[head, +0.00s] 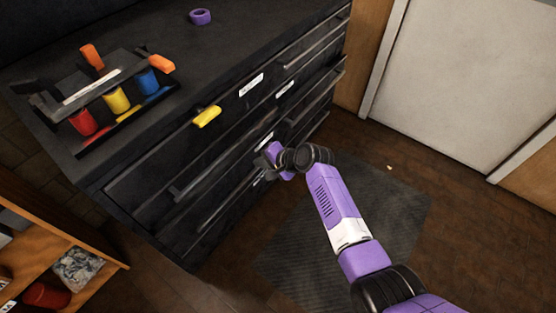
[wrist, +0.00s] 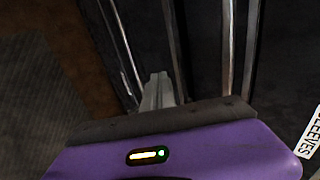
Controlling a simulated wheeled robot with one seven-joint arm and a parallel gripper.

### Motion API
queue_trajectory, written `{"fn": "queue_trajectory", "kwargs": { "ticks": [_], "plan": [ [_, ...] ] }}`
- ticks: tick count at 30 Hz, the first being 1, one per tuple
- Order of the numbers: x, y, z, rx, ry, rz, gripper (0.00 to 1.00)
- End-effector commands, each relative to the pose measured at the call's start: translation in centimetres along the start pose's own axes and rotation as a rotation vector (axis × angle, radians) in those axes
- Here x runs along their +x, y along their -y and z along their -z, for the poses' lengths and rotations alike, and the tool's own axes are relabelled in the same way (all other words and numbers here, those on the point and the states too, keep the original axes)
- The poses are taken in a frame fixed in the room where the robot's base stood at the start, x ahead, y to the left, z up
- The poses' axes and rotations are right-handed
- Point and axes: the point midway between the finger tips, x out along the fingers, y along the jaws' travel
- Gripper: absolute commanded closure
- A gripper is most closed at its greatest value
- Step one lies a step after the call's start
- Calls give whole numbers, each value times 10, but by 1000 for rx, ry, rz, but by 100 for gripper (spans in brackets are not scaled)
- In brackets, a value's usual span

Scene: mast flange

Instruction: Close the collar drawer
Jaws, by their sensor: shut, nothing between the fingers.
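The black drawer cabinet (head: 150,190) has two columns of drawers with long bar handles and small white labels. The labels are too small to read in the head view, so I cannot tell which drawer is the collar drawer. One drawer (head: 318,98) in the right column appears to stick out a little past its neighbours. My gripper (head: 268,155) is low at the cabinet front, near the middle between the columns. In the wrist view its grey fingers (wrist: 157,90) are together and empty, close to the drawer fronts and metal handles. Whether they touch is unclear.
A label (wrist: 312,132) reading "SLEEVES" shows at the wrist view's right edge. On the cabinet top are a tool caddy (head: 92,88), a purple ring (head: 200,17) and a yellow object (head: 207,116) at the front edge. A wooden shelf (head: 75,235) stands lower left. Floor with a grey mat (head: 395,205) is open.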

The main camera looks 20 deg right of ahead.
Motion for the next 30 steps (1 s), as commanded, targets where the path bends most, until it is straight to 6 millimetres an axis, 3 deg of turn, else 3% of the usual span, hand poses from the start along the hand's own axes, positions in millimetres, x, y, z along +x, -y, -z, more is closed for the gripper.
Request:
{"fn": "queue_trajectory", "kwargs": {
  "ticks": [9, 16, 26, 29, 30],
  "plan": [
    [-55, 0, 0, 0, -1, -1, 100],
    [-79, 0, 0, 0, 0, -1, 100],
    [-79, -3, -5, -5, 8, -4, 100],
    [-58, -21, -35, -23, 49, -21, 100],
    [-46, -34, -57, -35, 78, -36, 100]
  ]
}}
